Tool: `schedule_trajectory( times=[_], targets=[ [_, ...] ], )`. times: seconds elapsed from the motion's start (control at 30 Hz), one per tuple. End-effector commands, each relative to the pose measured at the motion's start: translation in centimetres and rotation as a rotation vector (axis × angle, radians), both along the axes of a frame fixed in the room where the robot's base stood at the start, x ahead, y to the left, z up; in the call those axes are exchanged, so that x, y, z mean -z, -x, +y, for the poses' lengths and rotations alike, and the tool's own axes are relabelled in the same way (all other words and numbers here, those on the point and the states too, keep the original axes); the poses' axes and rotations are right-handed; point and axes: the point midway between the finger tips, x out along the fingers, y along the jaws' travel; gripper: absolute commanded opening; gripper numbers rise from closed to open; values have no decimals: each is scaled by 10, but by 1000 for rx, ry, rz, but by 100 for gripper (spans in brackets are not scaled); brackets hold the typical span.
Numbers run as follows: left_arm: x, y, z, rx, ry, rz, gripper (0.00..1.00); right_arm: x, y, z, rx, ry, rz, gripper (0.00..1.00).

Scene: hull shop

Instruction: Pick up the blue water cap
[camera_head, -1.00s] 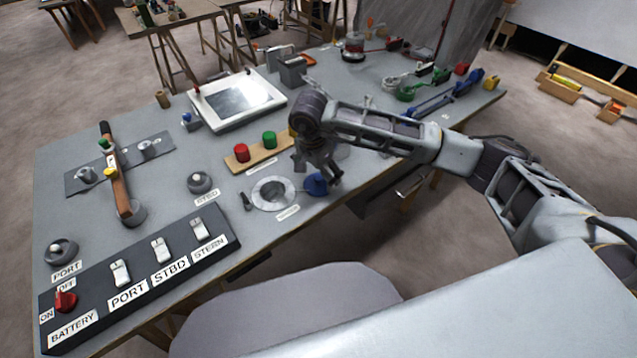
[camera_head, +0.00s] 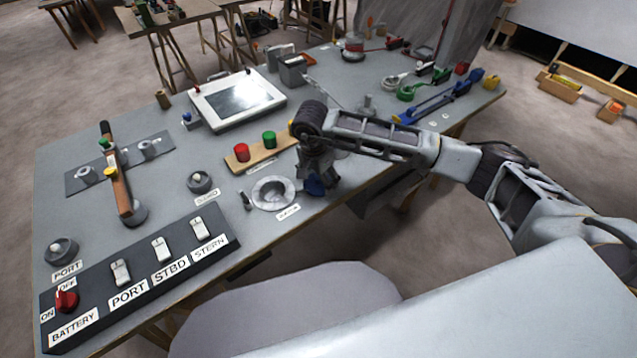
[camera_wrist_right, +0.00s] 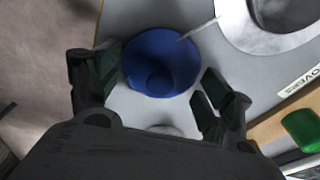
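The blue water cap (camera_head: 313,187) sits at the front edge of the table, just right of a round metal fitting, partly hidden by my right gripper. In the right wrist view the cap (camera_wrist_right: 160,62) is a wide blue disc with a darker raised knob. My right gripper (camera_head: 320,176) points down over the cap. In the right wrist view its dark green finger pads (camera_wrist_right: 161,75) are apart, one on each side of the cap; I cannot tell whether either touches it. My left gripper is not in view.
The metal fitting (camera_head: 273,193) with its ring is beside the cap. A wooden strip (camera_head: 258,158) with a red and a green button lies behind. A switch panel (camera_head: 140,285) fills the table's near left. Bare floor lies beyond the front edge.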

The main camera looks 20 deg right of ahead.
Motion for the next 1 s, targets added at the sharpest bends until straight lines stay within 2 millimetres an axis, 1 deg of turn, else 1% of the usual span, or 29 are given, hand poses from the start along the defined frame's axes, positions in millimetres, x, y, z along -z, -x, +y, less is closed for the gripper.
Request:
schedule_trajectory(
  times=[0.03, 0.3, 0.4, 0.6, 1.0],
  targets=[
    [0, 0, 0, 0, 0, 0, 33, 0, 0, 0, 0, 0, 0, 67],
    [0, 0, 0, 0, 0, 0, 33, 1, 0, 0, 0, 1, 1, 32],
    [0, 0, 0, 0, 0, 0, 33, 2, 1, 0, 0, 2, 3, 22],
    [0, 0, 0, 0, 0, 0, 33, 4, 2, -1, 0, 3, 7, 17],
    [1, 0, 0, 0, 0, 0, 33, 5, 3, -1, 1, 4, 10, 16]
  ],
)
